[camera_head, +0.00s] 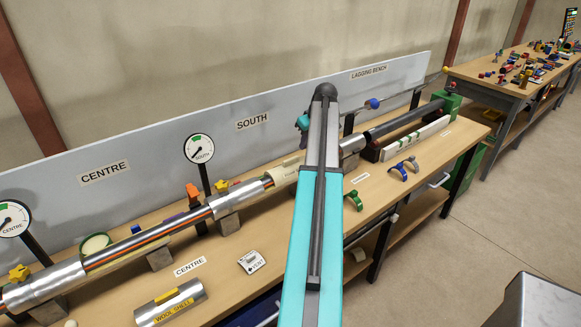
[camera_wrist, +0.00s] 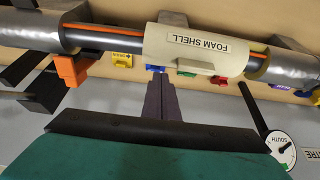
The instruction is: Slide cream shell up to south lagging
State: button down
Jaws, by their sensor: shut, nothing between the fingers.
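The cream shell (camera_wrist: 205,50), labelled FOAM SHELL, sits around the pipe (camera_wrist: 105,35) in the wrist view, which looks upside down. It also shows partly in the head view (camera_head: 286,171), where my arm covers its right side. The silver south lagging (camera_wrist: 295,72) is on the right in the wrist view, with a cream rim at its end and a narrow gap to the shell. In the head view the lagging (camera_head: 240,197) is left of the shell. My gripper (camera_wrist: 157,78) is shut and empty, its fingertips close to the shell's lower left edge; contact is unclear.
Another silver section (camera_wrist: 28,28) covers the pipe at the wrist view's left. An orange clamp (camera_wrist: 72,70) and a dark bracket (camera_wrist: 42,92) are near it. The South gauge (camera_wrist: 279,147) stands lower right. A wool shell (camera_head: 170,303) lies on the bench front.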

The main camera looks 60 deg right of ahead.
jog(key=shift+r+p, duration=0.4)
jog(key=shift+r, duration=0.75)
